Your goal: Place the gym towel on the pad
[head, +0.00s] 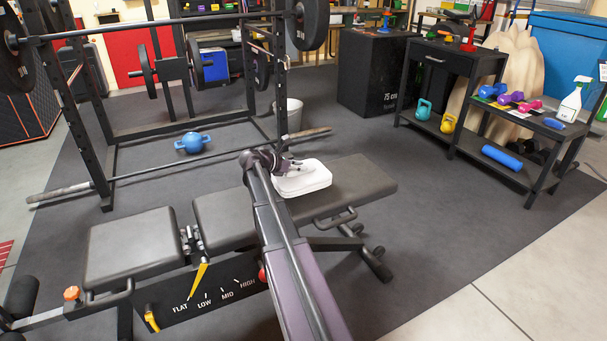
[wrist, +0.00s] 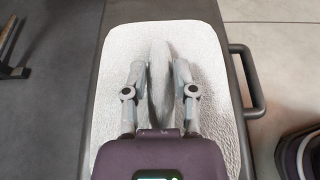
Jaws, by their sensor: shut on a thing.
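The gym towel (head: 308,180) is a white, rounded, folded block at the bench's long black pad (head: 357,184) in the head view. In the wrist view the towel (wrist: 208,38) fills the middle, with dark pad showing on its left. My gripper (head: 284,166) is over the towel's left part in the head view. In the wrist view its two grey fingers (wrist: 159,80) stand on either side of a raised grey ridge in the towel's middle and are shut on it. I cannot tell whether the towel's underside touches the pad. Its left end is partly hidden by my arm.
The bench's seat pad (head: 135,246) lies at left. A rack with a barbell (head: 165,24) stands behind the bench, with a blue kettlebell (head: 193,142) on the floor. A shelf (head: 505,165) with weights and a spray bottle stands at right. The floor at front right is clear.

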